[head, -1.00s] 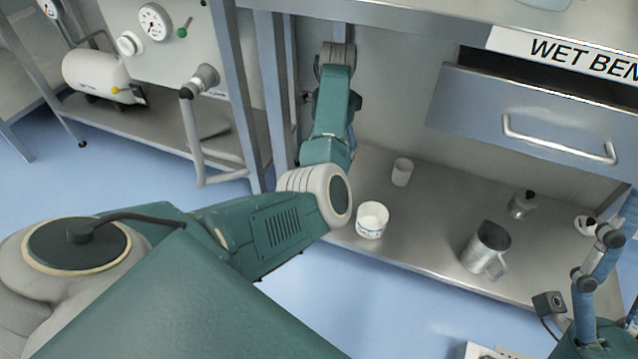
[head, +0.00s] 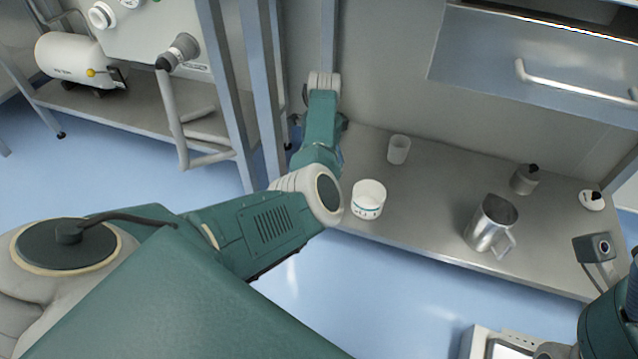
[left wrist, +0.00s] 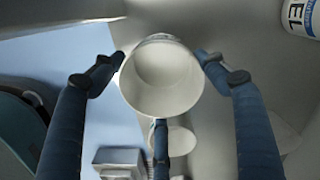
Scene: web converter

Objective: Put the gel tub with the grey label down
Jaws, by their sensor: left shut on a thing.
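In the left wrist view, my left gripper (left wrist: 158,72) has its blue fingers around a white tub (left wrist: 160,80) and is shut on it. The tub's open-looking round end faces the camera, and only a sliver of printing shows at its top edge, so its label colour cannot be told. In the head view, my left arm hides this gripper and the tub in it. A white tub with teal markings (head: 368,200) stands upright on the steel shelf, right of my left elbow. Of my right gripper only a blue part (head: 633,278) shows at the right edge.
On the steel shelf (head: 430,210) stand a plain white cup (head: 398,150), a metal jug (head: 491,225), a grey bottle with a black cap (head: 525,179) and a white capped item (head: 592,200). A drawer (head: 490,62) hangs above. Bare shelf lies between cup and jug.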

